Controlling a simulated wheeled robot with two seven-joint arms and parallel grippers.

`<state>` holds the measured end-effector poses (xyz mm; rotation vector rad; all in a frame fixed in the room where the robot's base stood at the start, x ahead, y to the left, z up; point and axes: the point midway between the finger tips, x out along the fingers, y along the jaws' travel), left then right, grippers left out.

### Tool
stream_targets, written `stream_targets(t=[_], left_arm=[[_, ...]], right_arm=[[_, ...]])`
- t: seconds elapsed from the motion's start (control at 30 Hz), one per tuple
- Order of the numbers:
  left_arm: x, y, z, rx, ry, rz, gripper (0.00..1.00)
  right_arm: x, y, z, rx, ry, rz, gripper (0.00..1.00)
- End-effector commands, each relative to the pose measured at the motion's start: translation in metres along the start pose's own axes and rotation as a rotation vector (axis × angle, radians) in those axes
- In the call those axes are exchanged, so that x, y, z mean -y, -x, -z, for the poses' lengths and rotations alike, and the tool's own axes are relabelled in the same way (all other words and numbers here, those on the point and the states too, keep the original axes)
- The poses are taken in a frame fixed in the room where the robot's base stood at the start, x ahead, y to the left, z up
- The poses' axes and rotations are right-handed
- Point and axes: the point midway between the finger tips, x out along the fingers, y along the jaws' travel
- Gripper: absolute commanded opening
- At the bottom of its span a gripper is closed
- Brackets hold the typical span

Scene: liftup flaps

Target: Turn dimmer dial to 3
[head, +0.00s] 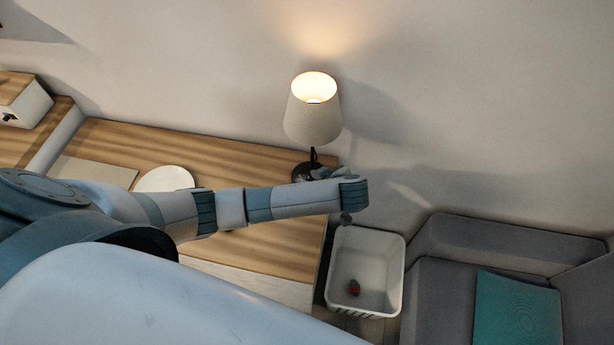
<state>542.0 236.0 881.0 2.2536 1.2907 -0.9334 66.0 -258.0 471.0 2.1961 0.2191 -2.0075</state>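A lit table lamp (313,118) with a pale shade stands at the far right corner of the wooden desk (240,155). Its dark round base (302,173) is partly covered by my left wrist and gripper. I cannot make out a dimmer dial or any numbers; the area around the lamp base is partly hidden. My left arm reaches in from the left, across the desk. My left gripper (323,173) is at the lamp base, mostly hidden behind the wrist; its finger opening and any contact are unclear. My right gripper is not in view.
A white plate (164,179) and a flat beige panel (95,172) lie on the desk. A grey sofa (440,290) with a teal cushion (517,310) is at the lower right.

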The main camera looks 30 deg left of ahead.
Motion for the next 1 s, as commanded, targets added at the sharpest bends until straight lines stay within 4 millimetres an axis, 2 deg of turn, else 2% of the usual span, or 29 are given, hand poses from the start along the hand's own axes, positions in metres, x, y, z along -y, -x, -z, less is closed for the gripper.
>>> stream_targets(t=[0.2,0.53,0.57,0.6,0.7,1.0], left_arm=[[0.0,-0.016,0.001,0.0,0.0,0.0,0.32],[0.0,-0.019,0.0,0.0,0.0,0.0,0.32],[0.0,-0.019,0.0,0.0,0.0,0.0,0.3],[0.0,-0.019,0.0,0.0,0.0,0.0,0.2],[0.0,-0.019,0.0,0.001,0.0,0.0,0.0],[0.001,-0.019,-0.001,0.002,-0.004,-0.004,0.0]], right_arm=[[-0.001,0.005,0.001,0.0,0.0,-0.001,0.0],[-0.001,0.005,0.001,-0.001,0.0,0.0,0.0],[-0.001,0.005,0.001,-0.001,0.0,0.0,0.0],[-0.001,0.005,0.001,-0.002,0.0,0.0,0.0],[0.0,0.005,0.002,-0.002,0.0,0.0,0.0],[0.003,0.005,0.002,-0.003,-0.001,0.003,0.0]])
